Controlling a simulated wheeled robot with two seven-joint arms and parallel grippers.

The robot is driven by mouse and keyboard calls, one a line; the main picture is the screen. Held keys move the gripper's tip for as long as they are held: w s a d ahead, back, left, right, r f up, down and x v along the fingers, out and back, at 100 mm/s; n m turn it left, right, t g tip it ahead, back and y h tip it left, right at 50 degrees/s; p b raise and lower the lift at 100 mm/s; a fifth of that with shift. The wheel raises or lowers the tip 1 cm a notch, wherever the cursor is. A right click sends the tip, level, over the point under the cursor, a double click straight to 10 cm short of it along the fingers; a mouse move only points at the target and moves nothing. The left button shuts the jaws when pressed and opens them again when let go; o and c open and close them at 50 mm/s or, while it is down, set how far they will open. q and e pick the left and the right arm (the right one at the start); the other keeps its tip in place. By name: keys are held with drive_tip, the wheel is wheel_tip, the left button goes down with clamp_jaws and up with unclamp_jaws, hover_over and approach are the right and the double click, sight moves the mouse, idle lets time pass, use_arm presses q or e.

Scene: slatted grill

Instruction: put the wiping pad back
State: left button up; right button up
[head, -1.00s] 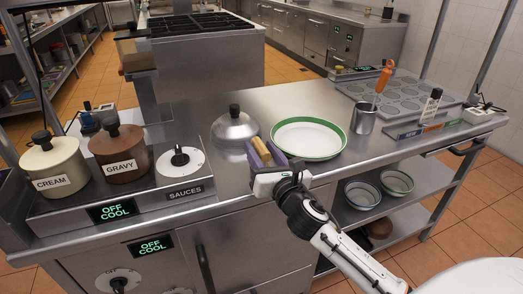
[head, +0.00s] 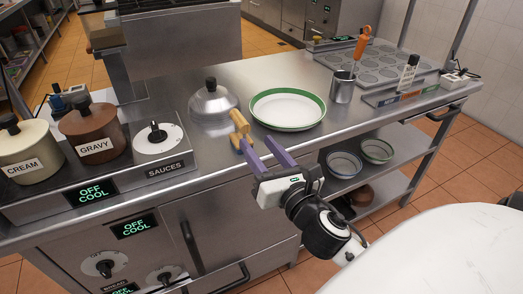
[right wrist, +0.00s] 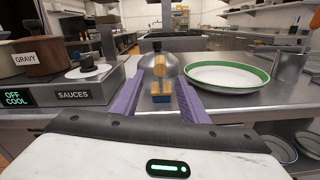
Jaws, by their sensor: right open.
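The wiping pad (head: 239,123) has a tan handle. It stands on the steel counter near the front edge, between the domed lid and the green-rimmed plate. In the right wrist view the pad (right wrist: 161,69) shows its handle above a blue and yellowish base, straight ahead between my fingers in the picture. My right gripper (head: 258,147) is open, with its purple fingers pointing at the pad from the front edge side. The handle looks free of the fingers; part of the base is hidden by a finger in the head view. My left gripper is not in view.
A domed lid (head: 212,100) stands left of the pad and a green-rimmed plate (head: 288,108) right of it. The sauce warmer (head: 165,166) with cream and gravy pots is at left. A steel cup (head: 342,88) holds an orange-handled tool. Bowls sit on the shelf below.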

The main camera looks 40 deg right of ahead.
drive_tip(key=s+a+f+m+g+y, duration=0.1)
drive_tip(key=s+a+f+m+g, duration=0.15)
drive_tip(key=f+m, duration=0.35)
drive_tip(key=s+a+f+m+g+y, duration=0.1)
drive_tip(key=s+a+f+m, duration=0.2)
drive_tip(key=f, duration=0.6)
drive_tip(key=s+a+f+m+g+y, duration=0.2)
drive_tip(key=f+m, duration=0.4)
drive_tip(key=f, duration=0.1)
drive_tip(key=s+a+f+m+g+y, duration=0.2)
drive_tip(key=s+a+f+m+g, duration=0.1)
drive_tip(key=s+a+f+m, duration=0.5)
wheel_tip(320, 180, down, 3)
drive_tip(key=s+m, duration=0.1)
drive_tip(key=m, duration=0.5)
drive_tip(key=shift+s+a+g, duration=0.15)
drive_tip(key=shift+s+g, duration=0.15)
drive_tip(key=shift+g, duration=0.05)
